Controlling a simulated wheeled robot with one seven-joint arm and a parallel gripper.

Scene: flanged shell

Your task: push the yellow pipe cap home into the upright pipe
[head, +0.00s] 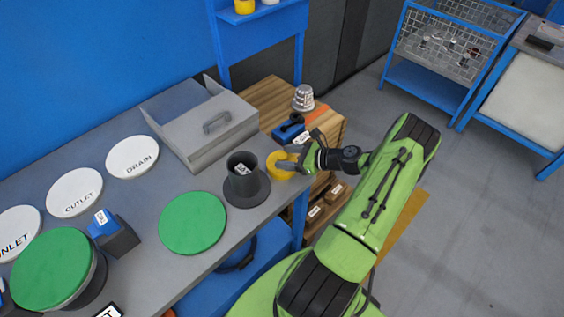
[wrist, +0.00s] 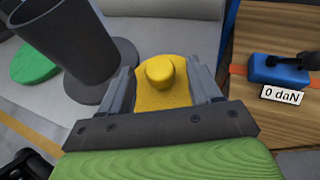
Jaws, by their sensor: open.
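The yellow pipe cap (head: 280,166) sits at the table's right edge, just right of the upright pipe. In the wrist view the cap (wrist: 162,84) has a round knob on top and lies between my two fingers. My gripper (head: 287,160) is open around the cap; whether either finger touches it I cannot tell. The upright pipe (head: 242,178) is dark grey, stands on a round flange and has its open mouth upward. In the wrist view the pipe (wrist: 75,45) is left of my gripper, apart from it. The cap's underside is hidden.
A green disc (head: 193,222) lies left of the pipe. White labelled discs (head: 132,157) lie farther left. A blue device reading 0 daN (wrist: 278,70) sits on a wooden top at the right.

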